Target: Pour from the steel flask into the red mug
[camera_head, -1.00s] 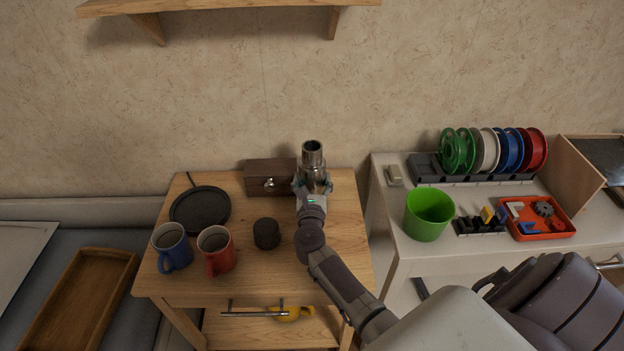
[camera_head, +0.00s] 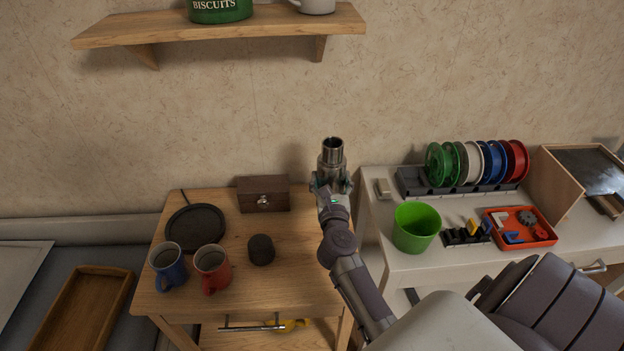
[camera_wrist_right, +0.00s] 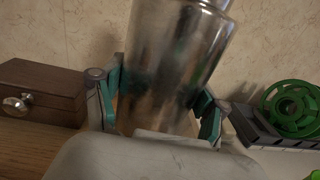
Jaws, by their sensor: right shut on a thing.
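The steel flask (camera_head: 332,152) is open at the top and sits in my right gripper (camera_head: 332,188), above the right back part of the small wooden table. In the right wrist view the flask (camera_wrist_right: 172,65) fills the space between the fingers of the gripper (camera_wrist_right: 160,108), which are shut on it; it looks slightly tilted there. The red mug (camera_head: 212,268) stands upright at the table's front left, to the left of and nearer than the flask. Its inside looks dark. My left gripper is not in view.
A blue mug (camera_head: 168,266) stands just left of the red mug. A dark cylinder (camera_head: 261,249) stands to its right. A black round plate (camera_head: 195,226) and a brown box (camera_head: 263,194) are behind. A shelf (camera_head: 220,27) hangs above.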

